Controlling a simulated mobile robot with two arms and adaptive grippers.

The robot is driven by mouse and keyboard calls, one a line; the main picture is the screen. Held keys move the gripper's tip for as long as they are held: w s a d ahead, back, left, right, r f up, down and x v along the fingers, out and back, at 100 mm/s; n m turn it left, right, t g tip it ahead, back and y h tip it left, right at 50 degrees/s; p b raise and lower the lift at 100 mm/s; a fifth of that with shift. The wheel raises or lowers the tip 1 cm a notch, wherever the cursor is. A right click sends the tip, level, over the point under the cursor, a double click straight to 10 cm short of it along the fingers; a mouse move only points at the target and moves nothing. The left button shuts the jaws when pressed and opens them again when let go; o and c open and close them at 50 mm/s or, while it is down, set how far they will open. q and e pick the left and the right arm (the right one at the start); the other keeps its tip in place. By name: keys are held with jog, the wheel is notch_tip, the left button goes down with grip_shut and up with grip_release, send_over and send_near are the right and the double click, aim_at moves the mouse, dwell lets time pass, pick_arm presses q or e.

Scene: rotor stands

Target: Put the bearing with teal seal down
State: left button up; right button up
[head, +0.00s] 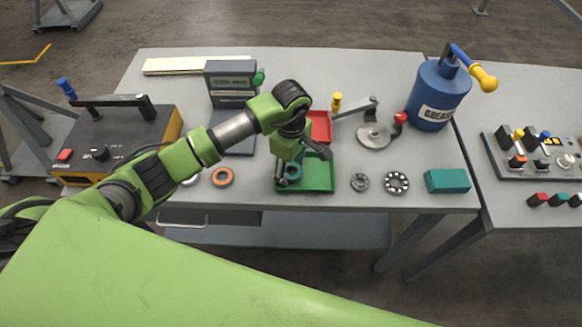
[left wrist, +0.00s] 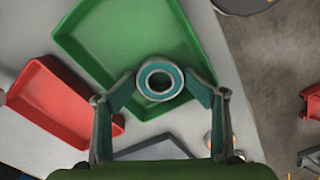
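The bearing with teal seal (head: 293,171) is a small ring with a teal face, seen over the left part of the green tray (head: 318,184). Whether the bearing's underside touches the tray floor is hard to see. My right gripper is not in view.
A red tray (head: 321,124) lies behind the green one. An orange-sealed bearing (head: 223,177) lies to the left; two metal bearings (head: 360,182) (head: 397,183) and a teal box (head: 447,181) stand to the right. A blue grease can (head: 437,95) stands behind.

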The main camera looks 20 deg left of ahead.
pick_arm(q)
jog(key=shift+s+f, duration=0.2)
jog(key=shift+s, duration=0.1)
jog(key=shift+r+p, duration=0.25)
jog(key=shift+p, duration=0.2)
jog(key=shift+r+p, duration=0.4)
jog(key=shift+p, duration=0.05)
notch_tip(320, 180, up, 12)
jog(key=b, duration=0.4)
jog(key=shift+w+b, duration=0.25)
jog(key=shift+b, duration=0.1)
